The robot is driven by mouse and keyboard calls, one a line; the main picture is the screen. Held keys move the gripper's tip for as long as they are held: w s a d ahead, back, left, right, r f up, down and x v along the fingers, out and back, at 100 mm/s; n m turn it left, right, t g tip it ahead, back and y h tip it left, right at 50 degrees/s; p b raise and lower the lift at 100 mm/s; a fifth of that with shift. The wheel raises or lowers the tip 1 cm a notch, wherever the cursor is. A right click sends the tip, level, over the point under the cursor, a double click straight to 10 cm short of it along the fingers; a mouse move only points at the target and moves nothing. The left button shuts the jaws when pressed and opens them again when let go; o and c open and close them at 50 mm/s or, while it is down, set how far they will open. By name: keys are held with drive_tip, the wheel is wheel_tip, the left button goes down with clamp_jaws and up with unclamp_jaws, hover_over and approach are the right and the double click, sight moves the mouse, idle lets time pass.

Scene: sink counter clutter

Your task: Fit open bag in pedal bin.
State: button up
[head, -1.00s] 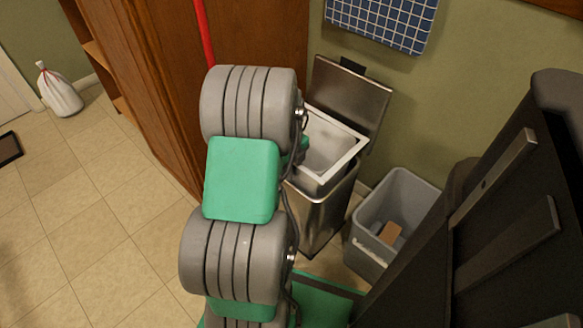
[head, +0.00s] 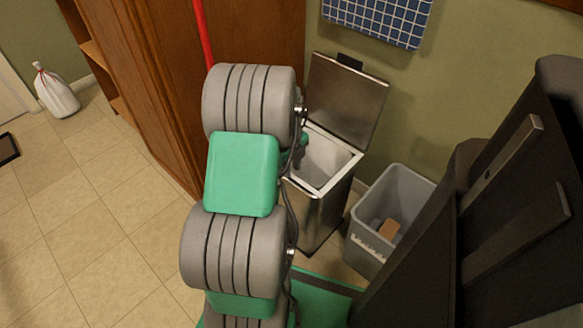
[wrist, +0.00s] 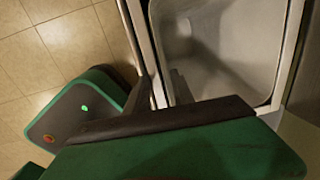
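The pedal bin (head: 318,215) is a steel box on the floor, with its lid (head: 345,98) raised at the back. The open bag (head: 320,160) shows as a pale lining inside the bin's mouth, with a light rim level with the bin top. In the wrist view the bag's pale hollow (wrist: 220,45) fills the upper right. My gripper (head: 300,143) is at the left of the bin's mouth, mostly hidden by my arm in the head view.
A grey open bin (head: 400,190) with a brown block in it stands right of the pedal bin. A wooden cabinet (head: 165,70) is behind and left. A tied white bag (head: 57,95) sits on the far left floor.

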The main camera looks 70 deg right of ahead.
drive_tip(key=shift+w+a+f, duration=0.2)
drive_tip(key=shift+a+f, duration=0.6)
drive_tip(key=shift+f, duration=0.3)
drive_tip(key=r+p, duration=0.1)
drive_tip(key=r, duration=0.2)
drive_tip(key=r+p, duration=0.1)
drive_tip(key=r, duration=0.2)
drive_tip(key=r+p, duration=0.1)
drive_tip(key=r, duration=0.2)
drive_tip(key=shift+d+p, duration=0.35)
drive_tip(key=shift+s+r, duration=0.1)
drive_tip(key=shift+r, duration=0.3)
